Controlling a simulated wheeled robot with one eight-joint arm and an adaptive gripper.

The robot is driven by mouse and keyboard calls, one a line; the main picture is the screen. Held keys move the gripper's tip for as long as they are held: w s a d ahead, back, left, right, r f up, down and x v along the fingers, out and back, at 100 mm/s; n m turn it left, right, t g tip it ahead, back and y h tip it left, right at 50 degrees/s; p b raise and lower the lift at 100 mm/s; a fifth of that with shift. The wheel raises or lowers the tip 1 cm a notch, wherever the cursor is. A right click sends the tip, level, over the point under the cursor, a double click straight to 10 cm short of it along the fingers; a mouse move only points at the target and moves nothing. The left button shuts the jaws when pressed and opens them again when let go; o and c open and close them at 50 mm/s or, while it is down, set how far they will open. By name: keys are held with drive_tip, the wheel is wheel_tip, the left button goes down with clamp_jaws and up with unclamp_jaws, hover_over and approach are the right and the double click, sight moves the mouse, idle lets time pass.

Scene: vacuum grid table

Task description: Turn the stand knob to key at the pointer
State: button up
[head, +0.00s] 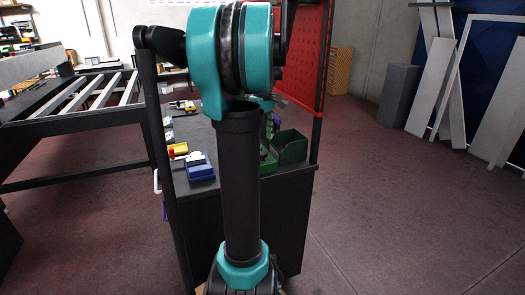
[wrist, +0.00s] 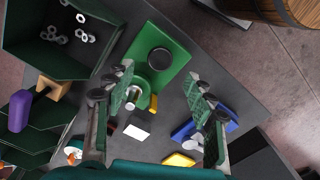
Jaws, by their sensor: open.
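A green stand (wrist: 174,36) lies below my gripper in the wrist view. A dark round knob (wrist: 159,60) sits on it, near a rounded green part. A small yellow piece (wrist: 154,102) shows just below; I cannot tell whether it is the pointer, and no key mark is readable. My gripper (wrist: 160,77) is open, its two green-padded fingers apart on the left and right of the knob in the picture. Nothing is held, and I cannot tell how high the fingers are above the stand.
A white card (wrist: 137,131), yellow piece (wrist: 178,160) and blue item (wrist: 226,114) lie nearby. A blue device (head: 200,170) sits near the bench edge.

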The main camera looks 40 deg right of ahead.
wheel_tip(320, 180, down, 6)
drive_tip(key=shift+f, duration=0.1)
idle(0.4)
drive_tip(key=c, duration=1.2)
